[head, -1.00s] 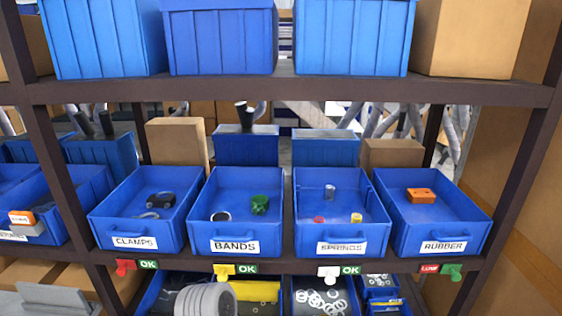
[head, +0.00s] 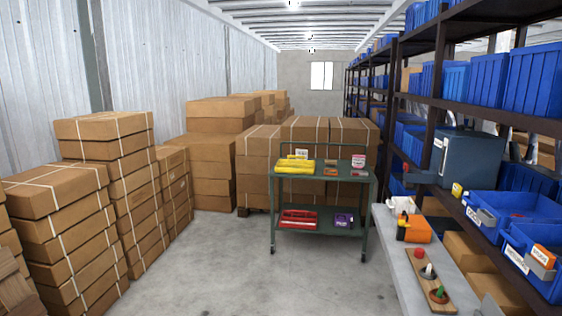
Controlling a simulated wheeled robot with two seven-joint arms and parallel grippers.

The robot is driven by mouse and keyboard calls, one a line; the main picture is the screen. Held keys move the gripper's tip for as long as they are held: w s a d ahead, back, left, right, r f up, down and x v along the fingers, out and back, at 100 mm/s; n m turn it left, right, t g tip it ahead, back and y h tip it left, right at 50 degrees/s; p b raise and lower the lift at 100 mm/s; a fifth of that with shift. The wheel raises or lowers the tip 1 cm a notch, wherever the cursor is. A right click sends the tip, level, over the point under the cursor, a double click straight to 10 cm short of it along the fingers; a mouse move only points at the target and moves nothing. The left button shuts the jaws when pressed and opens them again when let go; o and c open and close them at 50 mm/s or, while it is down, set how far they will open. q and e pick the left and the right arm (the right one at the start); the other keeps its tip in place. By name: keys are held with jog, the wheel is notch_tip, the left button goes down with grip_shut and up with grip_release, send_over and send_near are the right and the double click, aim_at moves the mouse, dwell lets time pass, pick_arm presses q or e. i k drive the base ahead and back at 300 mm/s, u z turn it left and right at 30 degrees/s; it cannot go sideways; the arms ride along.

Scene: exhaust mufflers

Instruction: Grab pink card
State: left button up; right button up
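I cannot make out a pink card for certain. A small pinkish-red and white item (head: 358,161) stands at the right end of the top shelf of a green cart (head: 325,178); it is too small to tell whether it is a card. Neither of my grippers is in view.
The cart also holds yellow items (head: 295,167), red items (head: 298,219) and a purple box (head: 343,221). A grey bench (head: 398,262) carries an orange device (head: 416,229) and a wooden peg board (head: 424,276). Stacked cartons (head: 105,150) line the left. Floor (head: 215,260) is clear.

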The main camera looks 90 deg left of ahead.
aim_at(357, 160)
jog(key=u, duration=2.5)
jog(key=i, duration=5.65)
